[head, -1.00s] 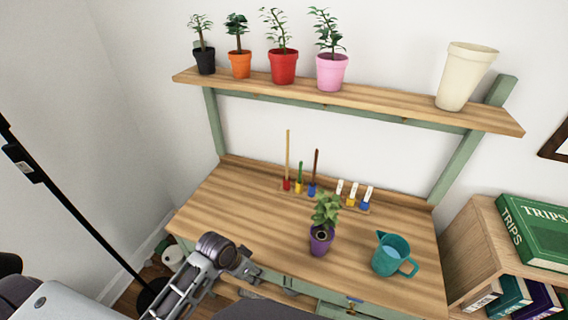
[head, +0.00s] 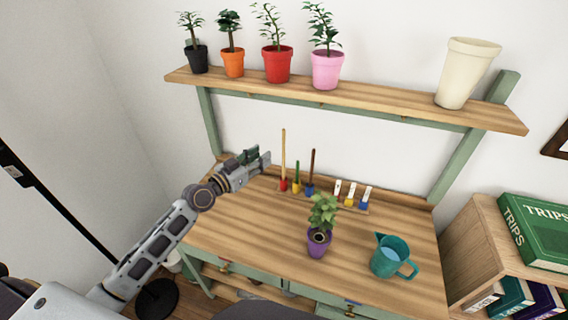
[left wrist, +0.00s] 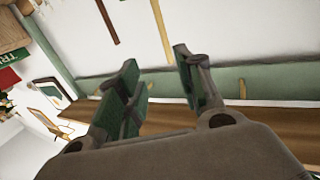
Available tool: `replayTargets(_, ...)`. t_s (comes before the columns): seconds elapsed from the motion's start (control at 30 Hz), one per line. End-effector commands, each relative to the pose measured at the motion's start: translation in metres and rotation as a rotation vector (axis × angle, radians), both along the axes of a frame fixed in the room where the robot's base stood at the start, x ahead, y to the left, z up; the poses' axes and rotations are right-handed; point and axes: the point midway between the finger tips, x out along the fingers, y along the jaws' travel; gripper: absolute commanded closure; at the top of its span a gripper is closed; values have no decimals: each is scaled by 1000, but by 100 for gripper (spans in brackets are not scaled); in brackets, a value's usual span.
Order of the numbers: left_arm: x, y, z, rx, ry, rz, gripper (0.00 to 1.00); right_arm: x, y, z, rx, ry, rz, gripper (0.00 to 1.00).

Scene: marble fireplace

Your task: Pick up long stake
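The long stake (head: 283,158) is a thin light-wood stick, the tallest of three, upright with its foot in a red holder at the left end of a small rack on the table. My left gripper (head: 262,158) is just left of it in the head view, pointing towards it but apart. In the left wrist view the long stake (left wrist: 161,25) hangs from the top edge, upside down, beyond the open fingers (left wrist: 160,75). The fingers are empty. A dark brown stake (left wrist: 108,20) is to its left there. My right gripper is not shown.
The short green stake (head: 297,175) and the brown stake (head: 312,168) stand close by, with small labelled markers (head: 351,190) further right. A purple-potted plant (head: 318,245) and a teal jug (head: 390,257) stand in front. A shelf (head: 350,98) with potted plants runs above.

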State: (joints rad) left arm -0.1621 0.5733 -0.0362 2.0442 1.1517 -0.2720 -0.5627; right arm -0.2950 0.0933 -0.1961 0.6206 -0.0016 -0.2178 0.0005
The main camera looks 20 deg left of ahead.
Motion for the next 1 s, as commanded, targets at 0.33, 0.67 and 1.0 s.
replayTargets(0.33,2,3,4,-4,-11,6,63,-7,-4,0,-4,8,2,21)
replayTargets(0.67,11,0,4,-6,-11,7,63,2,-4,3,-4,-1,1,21)
replayTargets(1.0,34,-11,4,-6,-11,6,63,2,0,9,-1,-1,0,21)
